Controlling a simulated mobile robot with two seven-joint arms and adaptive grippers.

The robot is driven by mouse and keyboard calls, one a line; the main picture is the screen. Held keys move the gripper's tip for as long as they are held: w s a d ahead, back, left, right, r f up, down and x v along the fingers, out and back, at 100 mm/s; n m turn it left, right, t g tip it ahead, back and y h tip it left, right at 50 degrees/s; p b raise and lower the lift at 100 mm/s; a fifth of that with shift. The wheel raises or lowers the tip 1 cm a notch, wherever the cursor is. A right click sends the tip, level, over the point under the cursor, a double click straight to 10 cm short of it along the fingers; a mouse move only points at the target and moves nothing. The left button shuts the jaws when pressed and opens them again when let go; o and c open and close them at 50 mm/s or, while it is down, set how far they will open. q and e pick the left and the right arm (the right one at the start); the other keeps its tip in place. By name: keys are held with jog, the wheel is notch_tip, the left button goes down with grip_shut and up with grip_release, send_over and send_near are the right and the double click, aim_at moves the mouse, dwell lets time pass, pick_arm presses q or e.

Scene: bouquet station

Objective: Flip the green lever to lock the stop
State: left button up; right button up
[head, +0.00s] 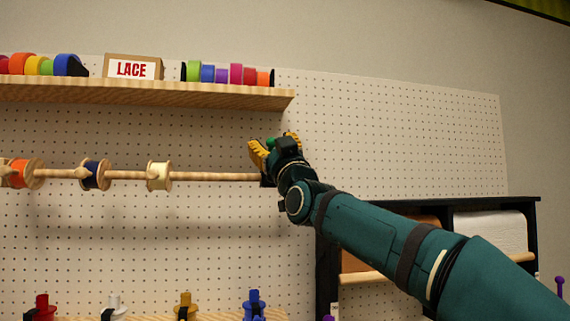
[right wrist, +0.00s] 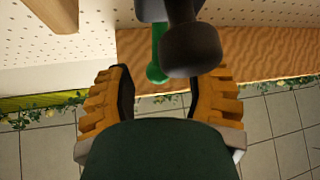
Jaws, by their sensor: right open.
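My right gripper (head: 273,146) is at the right end of the wooden rod (head: 215,176), its yellow fingers spread. In the right wrist view the open gripper (right wrist: 162,82) has one finger on each side, with nothing clamped between them. The green lever (right wrist: 155,60) hangs near the gap between the fingertips, beside a dark rounded knob (right wrist: 190,48). In the head view only a small green bit of the lever (head: 271,142) shows between the fingers. The stop at the rod's end is mostly hidden by my gripper. I cannot tell whether a finger touches the lever. My left gripper is not in view.
Orange (head: 18,173), blue (head: 95,174) and cream (head: 159,176) spools hang on the rod. A wooden shelf (head: 150,95) with ribbon rolls and a LACE sign (head: 131,69) is above. A black rack (head: 430,207) stands lower right. The pegboard at upper right is bare.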

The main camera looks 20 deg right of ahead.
jog(key=v, duration=1.1)
jog(key=shift+w, duration=0.1)
